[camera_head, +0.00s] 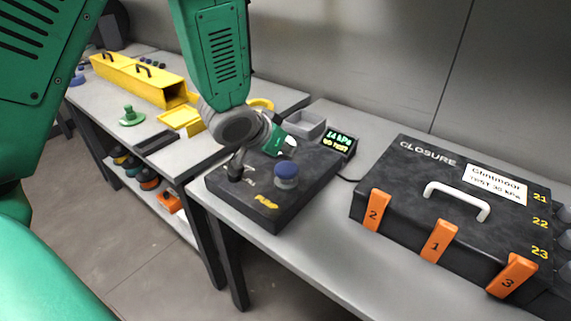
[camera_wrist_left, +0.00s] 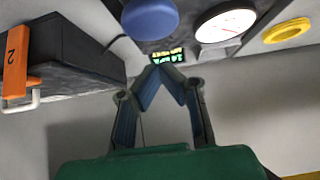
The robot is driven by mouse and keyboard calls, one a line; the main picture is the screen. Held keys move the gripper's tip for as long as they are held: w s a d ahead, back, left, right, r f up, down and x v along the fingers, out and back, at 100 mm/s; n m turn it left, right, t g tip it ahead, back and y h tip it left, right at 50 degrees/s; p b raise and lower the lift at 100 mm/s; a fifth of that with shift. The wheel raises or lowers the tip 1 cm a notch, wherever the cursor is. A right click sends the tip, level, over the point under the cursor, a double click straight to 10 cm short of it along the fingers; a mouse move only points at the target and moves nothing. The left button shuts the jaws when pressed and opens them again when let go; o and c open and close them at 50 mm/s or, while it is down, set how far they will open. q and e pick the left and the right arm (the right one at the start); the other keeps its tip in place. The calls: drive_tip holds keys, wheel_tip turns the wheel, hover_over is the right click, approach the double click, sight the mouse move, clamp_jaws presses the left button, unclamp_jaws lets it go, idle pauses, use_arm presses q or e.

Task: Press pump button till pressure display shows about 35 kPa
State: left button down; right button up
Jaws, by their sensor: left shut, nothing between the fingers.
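The dark pump box (camera_head: 240,201) with yellow PUMP lettering sits on the grey bench. Its blue round button (camera_head: 286,171) stands on the box top; it also shows at the top of the left wrist view (camera_wrist_left: 150,18). The pressure display (camera_head: 340,142) has green digits that look like 14 kPa, with a yellow line below. It is too small to read in the left wrist view (camera_wrist_left: 168,56). My left gripper (camera_head: 287,150) is over the box, behind the button. Its fingertips (camera_wrist_left: 163,70) meet, empty and apart from the button. My right gripper is not in view.
A black CLOSURE case (camera_head: 415,200) with orange latches stands to the right of the pump box. A grey tray (camera_head: 305,125) lies behind it. The left bench holds a yellow case (camera_head: 140,80). A white dial gauge (camera_wrist_left: 225,25) shows in the wrist view.

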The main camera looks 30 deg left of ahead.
sight(282, 171)
use_arm(q)
drive_tip(key=shift+s+f+b, duration=0.15)
drive_tip(key=shift+f+b, duration=0.15)
drive_tip(key=shift+f, duration=1.35)
wheel_tip(282, 171, down, 3)
drive_tip(key=shift+s+r+b, duration=0.1)
drive_tip(key=shift+b, duration=0.5)
drive_tip(key=shift+s, duration=0.1)
